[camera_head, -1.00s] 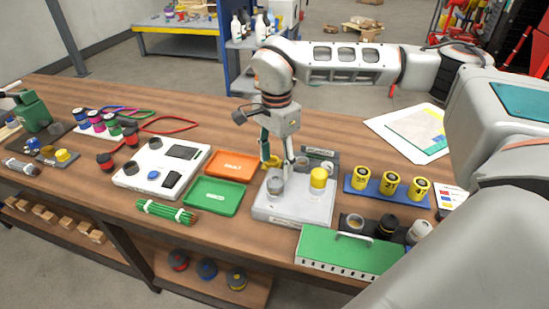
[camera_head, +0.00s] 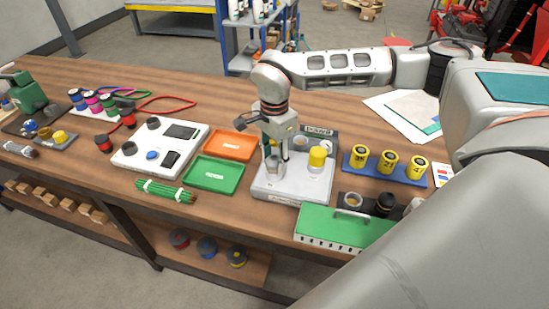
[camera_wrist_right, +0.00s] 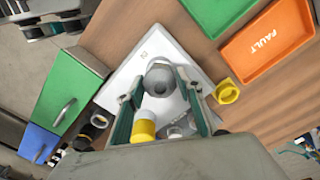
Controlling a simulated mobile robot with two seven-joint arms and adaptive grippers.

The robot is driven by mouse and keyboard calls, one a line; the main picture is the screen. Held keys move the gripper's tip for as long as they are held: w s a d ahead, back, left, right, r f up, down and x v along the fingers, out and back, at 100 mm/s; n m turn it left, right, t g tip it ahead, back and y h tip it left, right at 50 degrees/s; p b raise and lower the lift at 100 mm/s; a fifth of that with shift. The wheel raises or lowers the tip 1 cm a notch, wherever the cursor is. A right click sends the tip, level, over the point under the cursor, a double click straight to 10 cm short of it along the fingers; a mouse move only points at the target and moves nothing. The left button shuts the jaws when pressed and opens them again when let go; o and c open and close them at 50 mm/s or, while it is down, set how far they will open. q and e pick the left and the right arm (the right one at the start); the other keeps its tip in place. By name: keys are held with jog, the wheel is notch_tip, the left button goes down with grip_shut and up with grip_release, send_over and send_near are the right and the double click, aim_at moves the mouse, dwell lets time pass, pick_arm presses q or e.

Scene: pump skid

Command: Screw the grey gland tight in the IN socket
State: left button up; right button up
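The grey gland (camera_head: 277,167) stands at the left of a light-grey block (camera_head: 290,190) on the bench. Its round grey top (camera_wrist_right: 159,79) shows in the right wrist view; the socket under it is hidden, and no IN label is readable. My right gripper (camera_head: 276,157) points down over the gland. In the wrist view its two fingers (camera_wrist_right: 160,84) stand on either side of the gland, apart, with narrow gaps seeming to show. A yellow-topped cylinder (camera_head: 317,158) stands to the right on the same block. My left gripper is out of view.
Orange (camera_head: 231,145) and green (camera_head: 214,174) trays lie left of the block. A green box (camera_head: 343,226) is in front, and a blue rack (camera_head: 384,172) of yellow cylinders is to the right.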

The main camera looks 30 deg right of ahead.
jog(key=c, duration=0.5)
jog(key=o, duration=0.6)
jog(key=c, duration=0.5)
jog(key=m, duration=0.4)
jog(key=shift+m, duration=0.4)
jog(key=m, duration=0.4)
jog(key=o, duration=1.2)
jog(key=shift+c, duration=0.2)
